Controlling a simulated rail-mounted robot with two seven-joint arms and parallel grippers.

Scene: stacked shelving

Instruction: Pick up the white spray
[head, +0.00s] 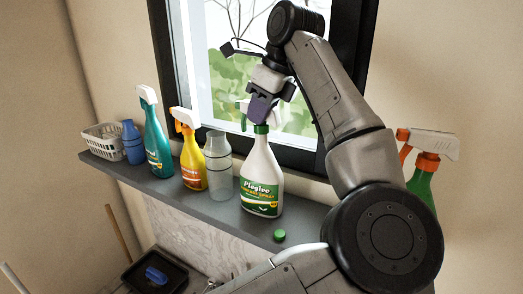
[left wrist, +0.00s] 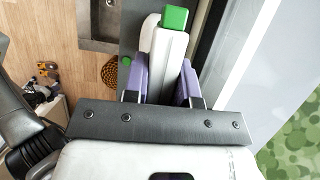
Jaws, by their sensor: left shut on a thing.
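The white spray (head: 261,172) is a white bottle with a green collar and a green label. It stands upright at the right part of the grey shelf (head: 225,207), by the window. My left gripper (head: 262,106) comes from above and is shut on its spray head. In the left wrist view, the white spray head with its green nozzle (left wrist: 175,20) sits between the purple fingers of my left gripper (left wrist: 164,80). The fingers hide part of the head. The bottle's base appears to rest on the shelf. My right gripper is not in view.
Left of it on the shelf stand a clear bottle (head: 217,160), a yellow spray (head: 193,165), a teal spray (head: 157,145), a blue bottle (head: 132,143) and a white basket (head: 103,140). A green cap (head: 279,235) lies near the front edge. A green spray (head: 422,180) shows behind my arm.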

